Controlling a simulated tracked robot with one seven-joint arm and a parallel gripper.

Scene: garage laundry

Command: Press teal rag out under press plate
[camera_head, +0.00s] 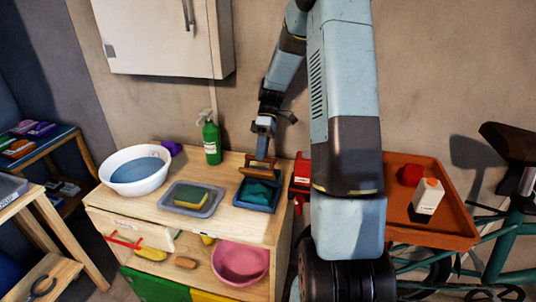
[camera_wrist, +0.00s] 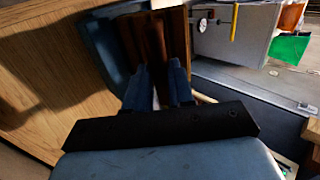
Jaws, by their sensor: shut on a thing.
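The teal rag (camera_head: 259,191) lies bunched in a dark blue tray (camera_head: 253,207) on the wooden cabinet top. The brown wooden press plate (camera_head: 252,171) is at the back part of the tray, above or against the rag; I cannot tell whether it touches. My gripper (camera_head: 262,158) points down and is shut on the handle of the press plate. In the wrist view the gripper fingers (camera_wrist: 158,78) close on the brown handle (camera_wrist: 157,42), with the blue tray (camera_wrist: 104,48) beside it. The rag is hidden in that view.
A grey tray with a sponge (camera_head: 190,199), a white basin of water (camera_head: 138,170) and a green spray bottle (camera_head: 211,140) stand left of the blue tray. A red object (camera_head: 301,172) is close on its right. An orange tray (camera_head: 438,232) stands farther right.

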